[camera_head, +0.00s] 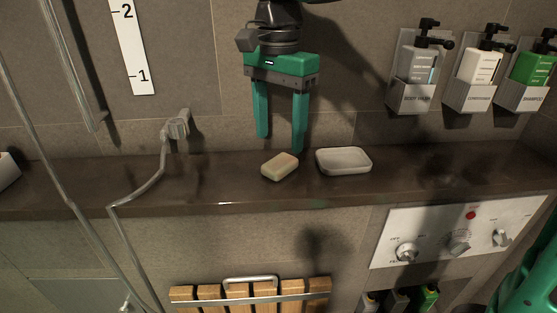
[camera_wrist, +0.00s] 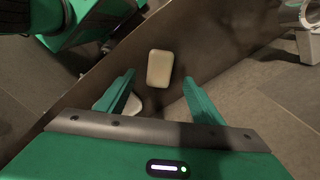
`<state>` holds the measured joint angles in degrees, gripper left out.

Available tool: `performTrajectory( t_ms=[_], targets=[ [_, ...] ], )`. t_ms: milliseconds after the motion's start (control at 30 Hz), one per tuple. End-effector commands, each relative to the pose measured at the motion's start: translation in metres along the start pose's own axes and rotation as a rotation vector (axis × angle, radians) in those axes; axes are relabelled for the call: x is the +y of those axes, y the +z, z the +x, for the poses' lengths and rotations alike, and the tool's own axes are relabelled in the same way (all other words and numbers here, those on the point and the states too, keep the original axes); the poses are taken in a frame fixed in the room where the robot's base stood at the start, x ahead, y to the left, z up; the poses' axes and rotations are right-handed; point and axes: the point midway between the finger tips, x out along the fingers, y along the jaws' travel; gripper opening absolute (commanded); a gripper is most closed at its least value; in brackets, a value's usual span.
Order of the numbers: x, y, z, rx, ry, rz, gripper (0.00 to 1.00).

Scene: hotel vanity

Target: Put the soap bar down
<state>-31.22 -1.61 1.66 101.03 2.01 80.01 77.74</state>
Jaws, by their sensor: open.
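A cream soap bar (camera_head: 280,167) lies on the dark stone ledge, just left of a white soap dish (camera_head: 343,161). My gripper (camera_head: 280,143) is above and behind the soap bar, open, with green fingers pointing down and nothing between them. In the wrist view the soap bar (camera_wrist: 160,69) lies on the ledge beyond the gap between my open fingertips (camera_wrist: 160,85). The soap dish (camera_wrist: 133,104) is mostly hidden behind the left finger there.
The ledge (camera_head: 225,180) runs along the tiled wall. Dispensers in holders (camera_head: 412,95) hang at the upper right. A control panel (camera_head: 455,232) and a slatted wooden seat (camera_head: 250,292) are below the ledge. A hose (camera_head: 150,185) hangs at left. The ledge right of the dish is clear.

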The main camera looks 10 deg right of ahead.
Motion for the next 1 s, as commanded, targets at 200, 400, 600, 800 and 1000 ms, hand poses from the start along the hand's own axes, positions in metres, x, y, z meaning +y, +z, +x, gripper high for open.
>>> performTrajectory(
  t_ms=[200, 400, 600, 800, 1000],
  targets=[
    [0.000, 0.002, 0.014, 0.000, 0.000, -0.003, 0.61],
    [0.000, 0.002, 0.040, 0.000, 0.002, -0.003, 0.61],
    [-0.001, 0.002, 0.061, 0.000, 0.000, -0.003, 0.61],
    [-0.001, 0.001, 0.064, 0.000, -0.001, -0.002, 0.61],
    [-0.001, 0.001, 0.063, 0.000, -0.001, -0.002, 0.32]
  ],
)
